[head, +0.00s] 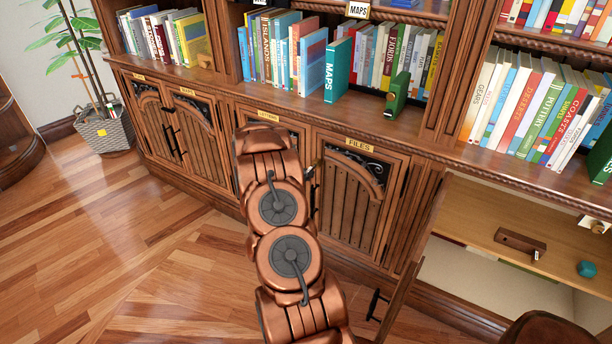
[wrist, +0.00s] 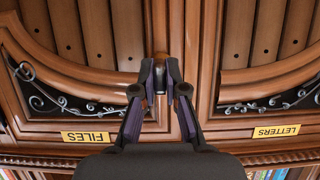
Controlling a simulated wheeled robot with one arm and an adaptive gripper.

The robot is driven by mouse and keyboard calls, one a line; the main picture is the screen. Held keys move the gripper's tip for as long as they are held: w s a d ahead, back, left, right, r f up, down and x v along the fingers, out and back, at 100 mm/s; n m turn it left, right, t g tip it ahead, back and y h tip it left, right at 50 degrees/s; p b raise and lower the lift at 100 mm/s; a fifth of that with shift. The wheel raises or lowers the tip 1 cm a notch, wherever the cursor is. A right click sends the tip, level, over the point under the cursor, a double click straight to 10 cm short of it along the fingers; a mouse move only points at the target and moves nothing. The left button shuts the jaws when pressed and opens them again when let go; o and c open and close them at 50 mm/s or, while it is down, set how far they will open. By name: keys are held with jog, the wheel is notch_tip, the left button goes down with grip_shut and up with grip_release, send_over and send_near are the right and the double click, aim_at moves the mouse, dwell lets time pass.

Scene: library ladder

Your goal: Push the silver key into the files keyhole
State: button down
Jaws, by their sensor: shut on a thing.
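My gripper (wrist: 160,72) is closed, its fingertips together on a small silver key (wrist: 160,60), which is mostly hidden between them. The fingertips are right at the door edge between the files and letters doors. The files door (head: 345,205) is a shut wooden cabinet door under the gold FILES label (head: 358,144); it also shows at the left in the upside-down wrist view (wrist: 60,65). The files keyhole is hidden behind the fingers, so I cannot tell how far in the key is. In the head view my arm covers most of the gripper.
The letters door (wrist: 265,70) is beside it, shut. At the right, an open compartment (head: 480,215) holds a wooden block (head: 520,243) and a teal ball (head: 587,268); its open door (head: 400,285) juts out. Books (head: 315,65) fill the shelves above. A potted plant (head: 103,130) stands far left.

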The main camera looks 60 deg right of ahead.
jog(key=shift+d+p, duration=0.3)
jog(key=shift+d, duration=0.5)
jog(key=c, duration=1.1)
grip_release()
jog(key=shift+c, duration=0.2)
jog(key=v, duration=1.2)
jog(key=shift+w, duration=0.15)
jog(key=shift+a, duration=0.1)
